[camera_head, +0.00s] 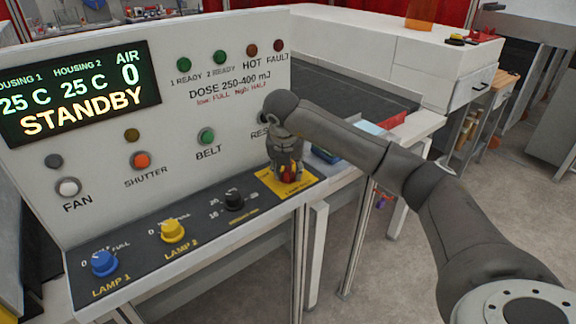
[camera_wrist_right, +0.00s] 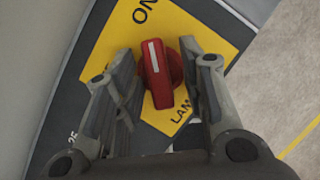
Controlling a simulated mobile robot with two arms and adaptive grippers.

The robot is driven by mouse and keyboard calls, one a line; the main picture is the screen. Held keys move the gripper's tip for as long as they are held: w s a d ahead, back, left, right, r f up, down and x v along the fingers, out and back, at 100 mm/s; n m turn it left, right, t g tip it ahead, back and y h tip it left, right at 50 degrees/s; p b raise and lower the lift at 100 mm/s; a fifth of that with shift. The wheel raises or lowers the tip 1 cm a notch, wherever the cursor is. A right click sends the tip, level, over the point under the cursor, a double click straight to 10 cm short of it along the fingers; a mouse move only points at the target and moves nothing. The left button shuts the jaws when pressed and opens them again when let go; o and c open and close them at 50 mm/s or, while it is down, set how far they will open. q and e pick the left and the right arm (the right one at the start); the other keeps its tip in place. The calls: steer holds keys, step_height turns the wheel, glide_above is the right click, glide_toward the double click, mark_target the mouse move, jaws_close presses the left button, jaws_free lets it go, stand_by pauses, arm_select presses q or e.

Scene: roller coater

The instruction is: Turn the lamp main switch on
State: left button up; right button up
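The lamp main switch is a red rotary knob (camera_wrist_right: 158,76) with a white line, on a yellow plate (camera_wrist_right: 208,38) that carries the lettering "ON" and "LAM". In the wrist view my right gripper (camera_wrist_right: 158,80) is open, with one finger on each side of the knob and small gaps visible. In the head view my right gripper (camera_head: 288,172) points down over the yellow plate (camera_head: 307,187) at the right end of the sloped panel. It hides most of the red knob there. My left gripper is not in view.
The dark panel also holds a blue LAMP 1 knob (camera_head: 104,263), a yellow LAMP 2 knob (camera_head: 173,231) and a black knob (camera_head: 234,201). The upright panel behind has a display (camera_head: 80,90) reading STANDBY and several buttons. Open floor (camera_head: 400,270) lies at the right.

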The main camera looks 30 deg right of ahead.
steer(key=shift+w+d+r, duration=0.1)
steer(key=shift+w, duration=0.05)
steer(key=shift+r, duration=0.5)
steer(key=v, duration=1.1)
steer(key=shift+s, duration=0.2)
steer(key=shift+f, duration=0.2)
